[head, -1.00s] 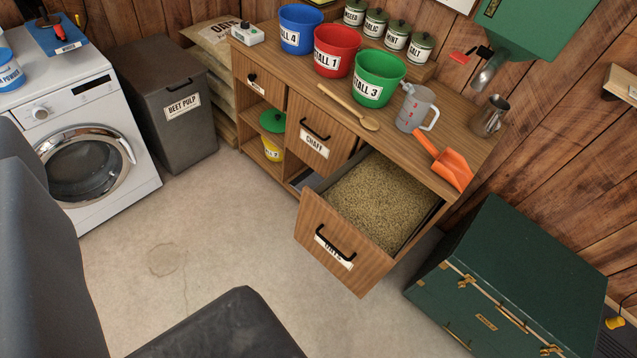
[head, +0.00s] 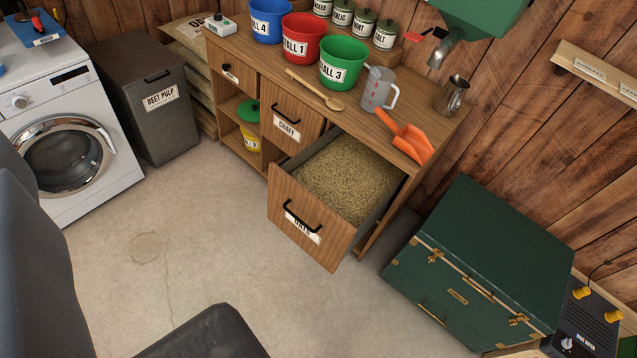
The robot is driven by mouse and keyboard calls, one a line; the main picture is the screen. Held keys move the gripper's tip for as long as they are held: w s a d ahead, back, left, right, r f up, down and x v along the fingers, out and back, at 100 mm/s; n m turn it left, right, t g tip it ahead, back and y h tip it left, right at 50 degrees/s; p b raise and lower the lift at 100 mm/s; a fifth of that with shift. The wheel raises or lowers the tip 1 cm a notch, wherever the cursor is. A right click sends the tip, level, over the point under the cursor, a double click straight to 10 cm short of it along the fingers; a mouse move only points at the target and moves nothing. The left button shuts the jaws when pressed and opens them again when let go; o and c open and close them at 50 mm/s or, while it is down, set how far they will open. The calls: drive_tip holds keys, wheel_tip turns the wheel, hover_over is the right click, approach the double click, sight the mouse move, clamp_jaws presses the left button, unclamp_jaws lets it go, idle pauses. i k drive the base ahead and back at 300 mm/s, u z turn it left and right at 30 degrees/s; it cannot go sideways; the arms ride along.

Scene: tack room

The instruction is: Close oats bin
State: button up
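The oats bin (head: 303,228) is a wooden drawer at the lower right of the feed counter (head: 237,66). It stands pulled well out over the floor and is full of pale grain. Its front has a black handle (head: 301,216) and a white label partly hidden behind the handle. My gripper is not in view; nothing touches the bin or its handle. Only dark grey and black parts of my own body show at the lower left and bottom.
The chaff bin (head: 284,110) is left of the oats bin. A green trunk (head: 490,260) stands close on the right. An orange scoop (head: 405,137), jug (head: 378,90) and wooden spoon (head: 312,88) lie or stand on the counter. Concrete floor (head: 190,220) is clear in front.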

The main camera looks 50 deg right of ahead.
sight(328, 197)
drive_tip(key=k, duration=1.45)
drive_tip(key=z, duration=0.75)
drive_tip(key=i, duration=1)
drive_tip(key=z, duration=0.4)
drive_tip(key=k, duration=1)
drive_tip(key=z, duration=0.8)
drive_tip(key=i, duration=1.4)
drive_tip(key=u, duration=0.7)
